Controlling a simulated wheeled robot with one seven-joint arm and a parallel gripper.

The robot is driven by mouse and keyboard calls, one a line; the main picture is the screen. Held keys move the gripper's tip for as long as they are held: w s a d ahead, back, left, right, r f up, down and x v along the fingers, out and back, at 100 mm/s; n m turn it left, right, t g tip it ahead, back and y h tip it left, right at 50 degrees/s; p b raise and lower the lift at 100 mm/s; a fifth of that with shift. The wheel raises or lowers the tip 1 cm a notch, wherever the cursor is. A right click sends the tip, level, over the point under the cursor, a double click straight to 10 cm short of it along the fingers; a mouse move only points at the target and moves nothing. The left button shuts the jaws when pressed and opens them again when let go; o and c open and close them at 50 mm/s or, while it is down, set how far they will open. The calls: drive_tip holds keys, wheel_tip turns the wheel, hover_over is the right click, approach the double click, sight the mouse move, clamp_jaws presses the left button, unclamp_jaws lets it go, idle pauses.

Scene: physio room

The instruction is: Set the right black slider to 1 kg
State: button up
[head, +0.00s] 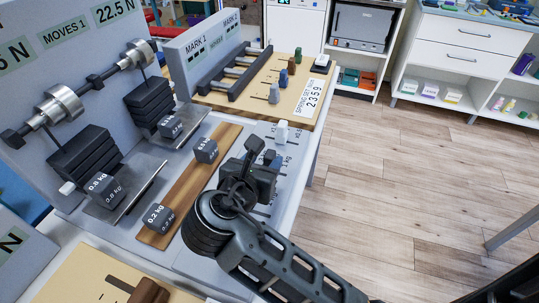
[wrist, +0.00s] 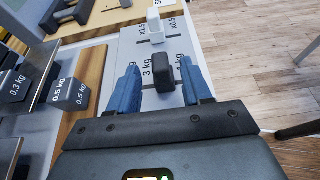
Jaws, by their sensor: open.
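A black slider (wrist: 163,73) stands on a pale grey panel (wrist: 208,112), in the wrist view. It sits across a dark slot, with a "3 kg" mark at its left. A mark at its right is mostly hidden by a finger. My gripper (wrist: 161,80) is open, with one blue finger on each side of the slider. A gap shows on both sides, so the fingers do not seem to touch it. In the head view my gripper (head: 264,162) is over the panel and hides most of this slider.
A white slider (wrist: 155,27) stands just beyond, between "x1.5" and "x0.5" marks. Open floor (head: 400,170) lies to the right.

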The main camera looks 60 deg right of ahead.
sight(268, 157)
drive_tip(key=shift+x, duration=2.2)
clamp_jaws()
